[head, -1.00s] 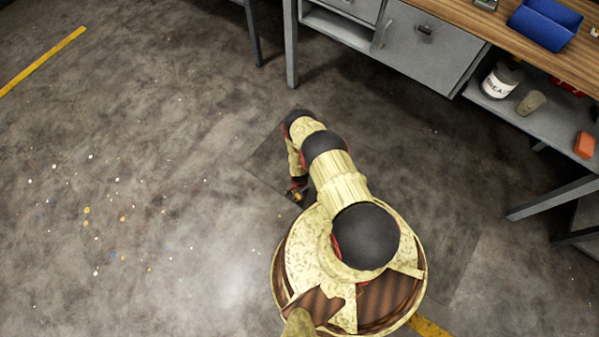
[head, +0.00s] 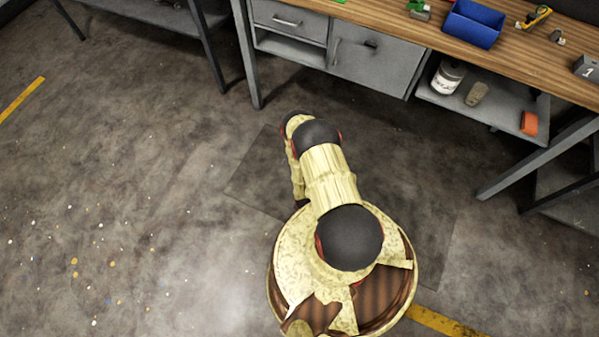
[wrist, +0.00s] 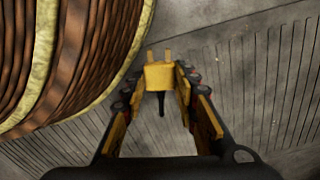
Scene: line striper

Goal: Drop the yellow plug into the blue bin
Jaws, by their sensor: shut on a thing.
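The yellow plug (wrist: 158,76) is in the wrist view, with two prongs pointing up in the picture and a dark cord end below. My gripper (wrist: 157,84) is shut on the plug, a finger on each side of it. My gripper is hidden behind my arm in the head view. The blue bin (head: 473,24) stands on the wooden workbench at the upper right of the head view, well away from my arm. The part of its inside that shows looks empty.
The workbench top (head: 400,22) also carries a green item (head: 418,9), a yellow tool (head: 535,17) and a grey block (head: 587,69). Below are grey drawers, a cabinet (head: 376,66) and a shelf with a white tub (head: 447,77). Clear floor lies between me and the bench.

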